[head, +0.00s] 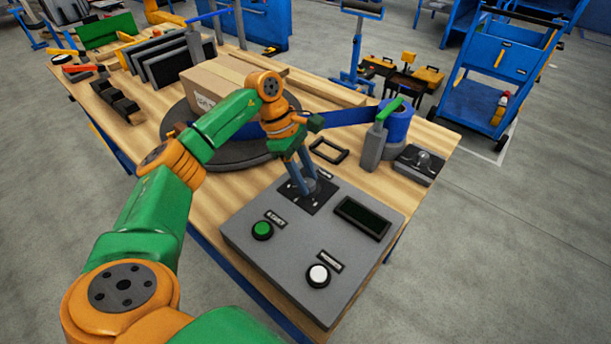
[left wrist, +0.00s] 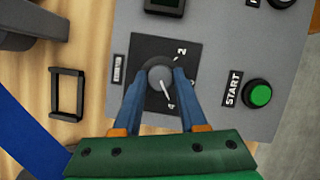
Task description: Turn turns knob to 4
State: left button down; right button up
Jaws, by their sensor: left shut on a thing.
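The turns knob (left wrist: 160,77) is a round grey dial on a black square plate (head: 322,194) on the grey control panel (head: 240,231). In the left wrist view its white pointer line slants down and slightly right, towards the printed 4; a 2 shows at the upper right. My left gripper (head: 304,191) reaches down to the plate. Its two blue fingers (left wrist: 159,82) are shut on the knob, one on each side. In the head view the fingers hide much of the knob. My right gripper is in neither view.
The panel also has a green START button (head: 262,230), a white button (head: 318,275) and a dark display (head: 363,217). Behind it are a black frame (head: 329,151), a blue tape roll (head: 397,121) and a cardboard box (head: 205,82) on a dark turntable.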

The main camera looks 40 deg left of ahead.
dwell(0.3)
pick_arm(q)
jog(key=shift+c, duration=2.3)
grip_release()
jog(key=v, duration=0.7)
jog(key=shift+b, duration=0.3)
